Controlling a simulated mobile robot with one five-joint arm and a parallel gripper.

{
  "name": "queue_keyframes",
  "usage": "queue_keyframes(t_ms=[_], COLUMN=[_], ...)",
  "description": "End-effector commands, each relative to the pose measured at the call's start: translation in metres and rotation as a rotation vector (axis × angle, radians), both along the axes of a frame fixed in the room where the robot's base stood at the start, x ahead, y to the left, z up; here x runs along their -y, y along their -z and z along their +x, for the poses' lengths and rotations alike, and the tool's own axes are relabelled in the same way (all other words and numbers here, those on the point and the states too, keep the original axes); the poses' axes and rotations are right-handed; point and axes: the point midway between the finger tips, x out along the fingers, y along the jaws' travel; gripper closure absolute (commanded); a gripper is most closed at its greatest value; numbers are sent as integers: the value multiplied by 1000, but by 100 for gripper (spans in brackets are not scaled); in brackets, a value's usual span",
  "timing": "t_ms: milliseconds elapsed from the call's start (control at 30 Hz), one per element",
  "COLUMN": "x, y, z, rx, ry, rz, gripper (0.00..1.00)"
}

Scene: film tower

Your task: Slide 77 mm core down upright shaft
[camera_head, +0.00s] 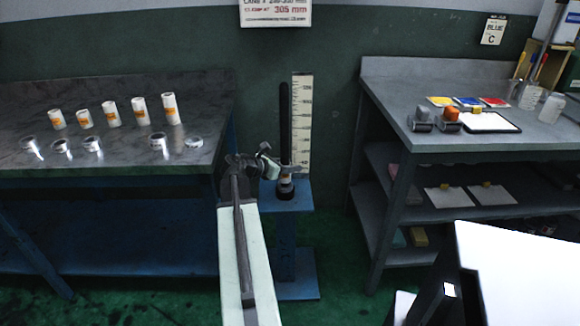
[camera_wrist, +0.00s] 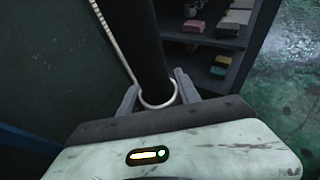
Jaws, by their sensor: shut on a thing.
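The upright black shaft (camera_head: 285,115) rises from a dark base (camera_head: 285,191) on a blue stand (camera_head: 292,206). In the wrist view the shaft (camera_wrist: 153,45) runs down into a pale ring-shaped rim (camera_wrist: 158,106), the top of a core that appears to be around it. My gripper (camera_wrist: 156,96) is shut on this core, one finger on each side. In the head view my gripper (camera_head: 277,166) is at the lower part of the shaft, a little above the base. A small orange patch shows there. The core's lower part and its size label cannot be read.
A scale board (camera_head: 301,110) stands right behind the shaft. The left bench (camera_head: 100,157) carries several white cores (camera_head: 139,108) with orange labels and several shiny metal pieces (camera_head: 92,144). A right bench (camera_head: 390,90) holds rollers, colour cards and jars. Green floor lies between the benches.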

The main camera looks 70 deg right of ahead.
Motion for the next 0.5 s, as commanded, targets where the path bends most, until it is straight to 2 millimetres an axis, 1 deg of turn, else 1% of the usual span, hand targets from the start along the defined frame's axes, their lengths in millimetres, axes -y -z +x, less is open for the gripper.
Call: queue_keyframes(t_ms=[33, 300, 333, 367, 400, 500], x=[0, 0, 0, 0, 0, 0], y=[6, 4, 4, 4, 4, 4], z=[0, 0, 0, 0, 0, 0], rx=[0, 0, 0, 0, 0, 0], ry=[0, 0, 0, 0, 0, 0], rz=[0, 0, 0, 0, 0, 0], gripper=[100, 100, 56, 47, 36, 36])
